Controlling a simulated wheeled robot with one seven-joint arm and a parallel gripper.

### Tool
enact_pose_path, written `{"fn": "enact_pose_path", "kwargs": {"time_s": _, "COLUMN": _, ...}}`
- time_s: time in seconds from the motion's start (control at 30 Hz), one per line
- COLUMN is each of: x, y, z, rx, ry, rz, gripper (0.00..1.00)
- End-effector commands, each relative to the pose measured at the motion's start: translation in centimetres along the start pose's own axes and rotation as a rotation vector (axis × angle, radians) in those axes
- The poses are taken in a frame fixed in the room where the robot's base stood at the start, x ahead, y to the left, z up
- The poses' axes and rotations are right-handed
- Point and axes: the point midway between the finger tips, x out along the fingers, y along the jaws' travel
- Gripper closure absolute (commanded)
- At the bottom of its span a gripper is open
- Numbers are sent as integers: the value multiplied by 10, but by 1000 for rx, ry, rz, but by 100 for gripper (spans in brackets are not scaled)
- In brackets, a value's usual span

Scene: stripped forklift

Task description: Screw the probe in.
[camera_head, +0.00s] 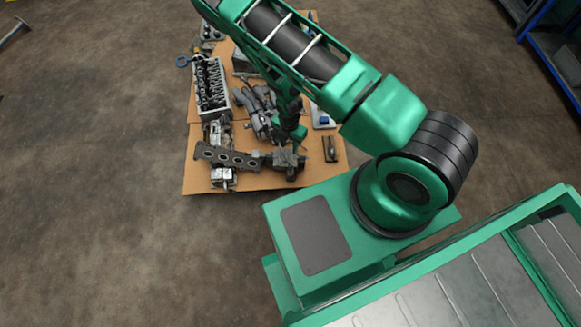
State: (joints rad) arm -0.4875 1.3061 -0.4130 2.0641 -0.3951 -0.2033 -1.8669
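My green arm crosses the upper middle of the head view and hides part of the cardboard. Its far end seems to come down over the parts, where a dark and green piece that looks like my gripper (291,133) shows small above the right middle of the cardboard. I cannot tell whether its fingers are open or shut, or whether they hold anything. I cannot pick out the probe or the hole for it at this size. A grey metal block (286,160) sits just below my gripper; I cannot tell whether they touch.
Engine parts crowd the brown cardboard (262,181): a long cylinder head (212,84), a flat plate with oval holes (230,157) and a small dark part (331,149) at the right edge. A blue shelf (548,55) stands at the upper right.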

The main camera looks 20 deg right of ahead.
Motion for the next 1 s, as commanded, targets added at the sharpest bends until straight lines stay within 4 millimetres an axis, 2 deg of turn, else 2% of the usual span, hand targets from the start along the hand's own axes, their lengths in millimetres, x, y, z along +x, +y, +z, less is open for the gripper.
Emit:
{"fn": "enact_pose_path", "kwargs": {"time_s": 0.03, "x": 15, "y": -7, "z": -5, "rx": -46, "ry": 2, "rz": -5, "gripper": 64}}
{"fn": "enact_pose_path", "kwargs": {"time_s": 0.1, "x": 28, "y": -10, "z": -10, "rx": -99, "ry": 4, "rz": -3, "gripper": 64}}
{"fn": "enact_pose_path", "kwargs": {"time_s": 0.47, "x": 61, "y": -18, "z": -17, "rx": -174, "ry": 7, "rz": 0, "gripper": 64}}
{"fn": "enact_pose_path", "kwargs": {"time_s": 0.8, "x": 116, "y": -18, "z": -18, "rx": -174, "ry": 7, "rz": -1, "gripper": 64}}
{"fn": "enact_pose_path", "kwargs": {"time_s": 1.0, "x": 142, "y": -17, "z": -18, "rx": -172, "ry": 7, "rz": 0, "gripper": 64}}
